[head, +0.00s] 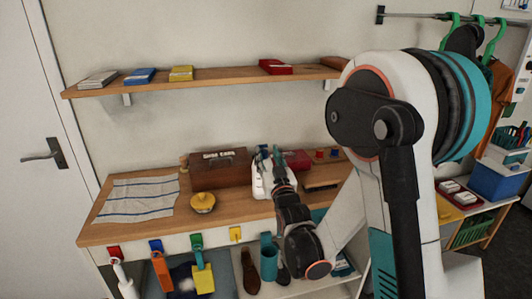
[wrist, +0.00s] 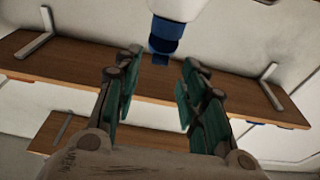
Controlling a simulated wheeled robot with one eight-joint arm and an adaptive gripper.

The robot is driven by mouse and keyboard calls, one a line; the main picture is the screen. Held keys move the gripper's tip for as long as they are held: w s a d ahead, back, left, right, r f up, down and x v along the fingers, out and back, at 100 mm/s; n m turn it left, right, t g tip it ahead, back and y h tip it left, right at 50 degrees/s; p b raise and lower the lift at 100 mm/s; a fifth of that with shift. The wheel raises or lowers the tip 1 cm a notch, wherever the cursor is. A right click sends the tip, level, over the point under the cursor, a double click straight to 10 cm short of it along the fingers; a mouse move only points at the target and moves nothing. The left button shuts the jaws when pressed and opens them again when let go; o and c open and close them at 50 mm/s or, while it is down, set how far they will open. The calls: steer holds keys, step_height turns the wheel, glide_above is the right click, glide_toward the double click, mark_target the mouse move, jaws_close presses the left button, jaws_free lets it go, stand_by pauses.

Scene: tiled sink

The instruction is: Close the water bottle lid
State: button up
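In the wrist view, a white bottle body with a dark blue neck or lid (wrist: 164,45) shows at the top, between and beyond my fingers. Whether the lid is open or shut cannot be told. In the head view, a white object (head: 261,182), seemingly the bottle, stands on the wooden counter. My gripper (head: 265,154) is in front of and above it, hiding part of it. In the wrist view my gripper (wrist: 157,88) is open, its two teal-padded fingers apart with nothing between the pads.
A striped cloth (head: 140,197) covers the counter's left end. A red box (head: 297,160) is behind right. A shelf (head: 215,80) runs above. Tools hang along the counter's front edge.

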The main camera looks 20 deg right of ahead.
steer(key=shift+s+f, duration=0.25)
steer(key=shift+s, duration=0.9)
steer(key=shift+s+f, duration=0.2)
steer(key=shift+s, duration=0.95)
